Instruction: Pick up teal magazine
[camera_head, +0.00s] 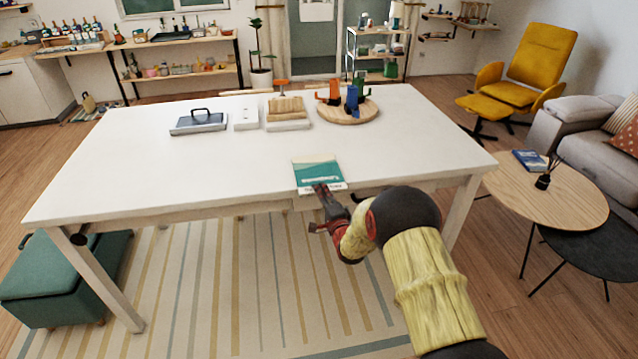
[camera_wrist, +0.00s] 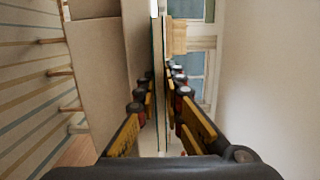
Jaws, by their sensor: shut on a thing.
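The teal magazine (camera_head: 318,173) is at the near edge of the white table (camera_head: 230,163), right of the middle in the head view. It has a teal cover with a pale strip along its near edge. My gripper (camera_head: 322,188) is at the magazine's near edge. In the wrist view the magazine (camera_wrist: 158,80) shows edge-on as a thin teal and white sheet between the fingers of my gripper (camera_wrist: 160,100), which are shut on it. I cannot tell whether the magazine still touches the table top.
A grey lidded tray (camera_head: 198,124), a white box (camera_head: 245,117), a stack of tan items (camera_head: 287,110) and a round wooden board (camera_head: 347,115) with coloured objects stand at the table's far side. The table's left and middle are clear. A round side table (camera_head: 560,200) is at right.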

